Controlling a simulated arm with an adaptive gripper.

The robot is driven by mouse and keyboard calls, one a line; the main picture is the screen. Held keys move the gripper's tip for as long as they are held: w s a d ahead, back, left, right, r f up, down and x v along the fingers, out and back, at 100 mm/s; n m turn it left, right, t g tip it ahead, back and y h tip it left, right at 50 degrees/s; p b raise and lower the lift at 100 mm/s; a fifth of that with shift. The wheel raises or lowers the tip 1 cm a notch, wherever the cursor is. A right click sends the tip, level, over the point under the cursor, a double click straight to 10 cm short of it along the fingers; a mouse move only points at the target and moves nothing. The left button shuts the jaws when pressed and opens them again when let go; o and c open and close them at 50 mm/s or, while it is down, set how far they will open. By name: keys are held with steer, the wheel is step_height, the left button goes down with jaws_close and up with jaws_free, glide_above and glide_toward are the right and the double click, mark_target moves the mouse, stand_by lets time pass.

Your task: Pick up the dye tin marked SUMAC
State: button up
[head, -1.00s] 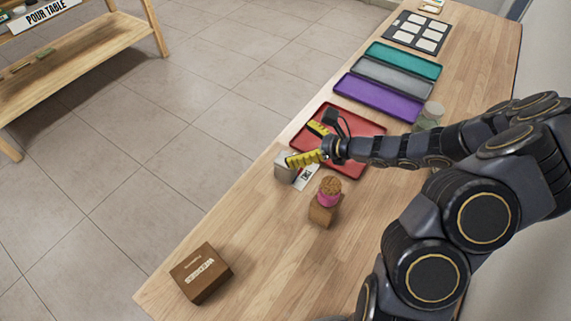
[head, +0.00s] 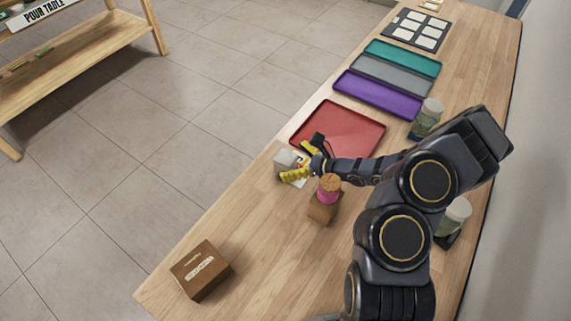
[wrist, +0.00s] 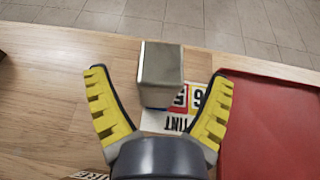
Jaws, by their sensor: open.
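A grey metal tin (wrist: 160,62) stands on the wooden table, between the fingers of my gripper in the wrist view. It also shows in the head view (head: 284,159), partly behind my gripper. No SUMAC marking can be read on it. My gripper (wrist: 158,74) is open and empty, with one yellow finger on each side of the tin and gaps between. In the head view my gripper (head: 291,161) is low over the table at the tin. A white card (wrist: 170,122) with TINT and coloured number squares lies on the table beside the tin.
A brown block (head: 321,211) with a cork-topped pink jar (head: 329,191) stands close to my gripper. A red tray (head: 345,126) lies right beside it. A brown labelled box (head: 201,272) is at the near end. The table's left edge is near the tin.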

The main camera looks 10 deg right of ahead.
steer(key=shift+x, duration=1.1)
steer(key=c, duration=1.2)
steer(key=shift+r, duration=0.1)
